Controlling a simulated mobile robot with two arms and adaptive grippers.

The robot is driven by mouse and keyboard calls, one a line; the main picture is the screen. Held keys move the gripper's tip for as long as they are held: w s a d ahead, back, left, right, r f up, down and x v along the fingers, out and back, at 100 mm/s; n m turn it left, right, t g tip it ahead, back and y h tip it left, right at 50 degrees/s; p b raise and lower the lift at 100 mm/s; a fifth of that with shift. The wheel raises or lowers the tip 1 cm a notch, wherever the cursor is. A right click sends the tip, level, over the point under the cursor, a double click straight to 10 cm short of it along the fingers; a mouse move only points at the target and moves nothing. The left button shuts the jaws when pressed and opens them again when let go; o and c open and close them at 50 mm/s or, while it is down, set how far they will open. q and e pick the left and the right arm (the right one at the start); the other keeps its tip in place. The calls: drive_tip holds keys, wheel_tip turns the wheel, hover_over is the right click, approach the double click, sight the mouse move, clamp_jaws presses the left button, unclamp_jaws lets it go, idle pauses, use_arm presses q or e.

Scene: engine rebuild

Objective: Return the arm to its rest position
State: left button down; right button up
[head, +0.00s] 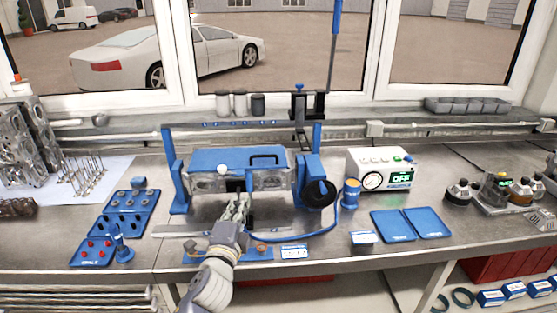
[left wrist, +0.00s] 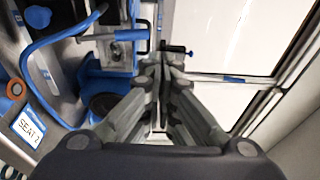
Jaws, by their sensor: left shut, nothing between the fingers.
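My left gripper (head: 238,205) is shut and empty. In the head view its arm comes up from the bottom edge, left of centre. The fingers point at the front of the blue-and-grey engine fixture (head: 237,161), just below its blue cover. I cannot tell whether they touch it. In the left wrist view the closed fingers (left wrist: 165,65) reach away over the bench toward the window side. My right gripper is not in view.
A blue stand with red pieces (head: 93,251) and another blue tray (head: 128,223) lie to the left. A tester box reading OFF (head: 380,168) and two blue mats (head: 411,224) stand to the right. A blue hose (head: 325,232) curves across the bench beside my gripper.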

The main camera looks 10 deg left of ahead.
use_arm(q)
drive_tip(key=s+a+f+n+g, duration=0.3)
drive_tip(key=s+f+n+g, duration=0.6)
drive_tip(key=s+f, duration=0.75)
drive_tip(key=s+d+f+n+g+h, duration=0.1)
drive_tip(key=s+d+f+n+g, duration=0.15)
drive_tip(key=s, duration=0.75)
drive_tip(key=s+d+f+n+g+h, duration=0.1)
drive_tip(key=s+d+f+n+g, duration=0.2)
drive_tip(key=s, duration=0.7)
wheel_tip(320, 180, down, 29)
drive_tip(key=s+a+g+b, duration=0.1)
drive_tip(key=s+g+b, duration=0.1)
drive_tip(key=b, duration=0.1)
drive_tip(key=s+a+f+g+b, duration=0.1)
drive_tip(key=s+a+f, duration=0.2)
drive_tip(key=s+f, duration=1.3)
drive_tip(key=shift+s+f+b, duration=0.35)
drive_tip(key=shift+s+f, duration=0.05)
drive_tip(key=shift+f, duration=0.5)
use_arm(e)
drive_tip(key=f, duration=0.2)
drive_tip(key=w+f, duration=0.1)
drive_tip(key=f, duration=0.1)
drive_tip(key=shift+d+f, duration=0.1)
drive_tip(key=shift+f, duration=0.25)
use_arm(q)
drive_tip(key=shift+a, duration=0.1)
